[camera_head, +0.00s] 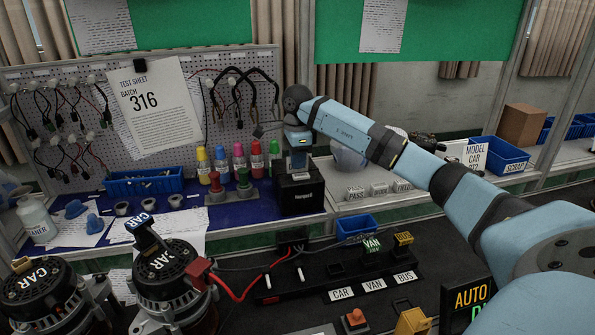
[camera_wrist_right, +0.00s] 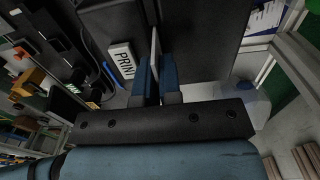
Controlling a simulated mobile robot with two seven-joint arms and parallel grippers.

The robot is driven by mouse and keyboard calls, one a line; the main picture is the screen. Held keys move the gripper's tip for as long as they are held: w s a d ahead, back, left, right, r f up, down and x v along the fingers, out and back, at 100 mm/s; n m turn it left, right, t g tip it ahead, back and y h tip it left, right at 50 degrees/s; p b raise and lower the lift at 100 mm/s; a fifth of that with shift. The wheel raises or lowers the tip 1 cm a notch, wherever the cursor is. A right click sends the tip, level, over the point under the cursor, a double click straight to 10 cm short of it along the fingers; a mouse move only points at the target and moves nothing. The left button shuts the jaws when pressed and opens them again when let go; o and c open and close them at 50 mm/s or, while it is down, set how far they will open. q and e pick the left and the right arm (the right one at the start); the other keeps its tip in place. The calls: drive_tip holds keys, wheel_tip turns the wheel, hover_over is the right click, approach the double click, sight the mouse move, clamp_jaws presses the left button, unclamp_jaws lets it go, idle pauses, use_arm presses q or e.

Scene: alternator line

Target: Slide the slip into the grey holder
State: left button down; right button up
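My right gripper (camera_head: 298,162) reaches down to a small black box (camera_head: 299,194) at the right end of the blue mat. In the right wrist view the box carries a "PRINT" label (camera_wrist_right: 122,60). There my right gripper's two blue fingers (camera_wrist_right: 156,82) stand close together on either side of a thin pale strip (camera_wrist_right: 155,48), seen nearly edge-on, which looks like the slip. I cannot tell whether the fingers press on it. I cannot identify the grey holder for certain. My left gripper is not clearly in view.
Two alternators, one with a blue "CAR" tag (camera_head: 153,237), stand at the front left. Coloured bottles (camera_head: 238,160) and red and green buttons (camera_head: 216,188) stand left of the box. Small labelled blocks (camera_head: 378,189) and a blue bin (camera_head: 357,227) are to its right.

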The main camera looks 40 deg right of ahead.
use_arm(q)
drive_tip(key=shift+s+f, duration=0.1)
drive_tip(key=shift+f, duration=0.1)
use_arm(e)
clamp_jaws()
drive_tip(key=shift+r, duration=0.1)
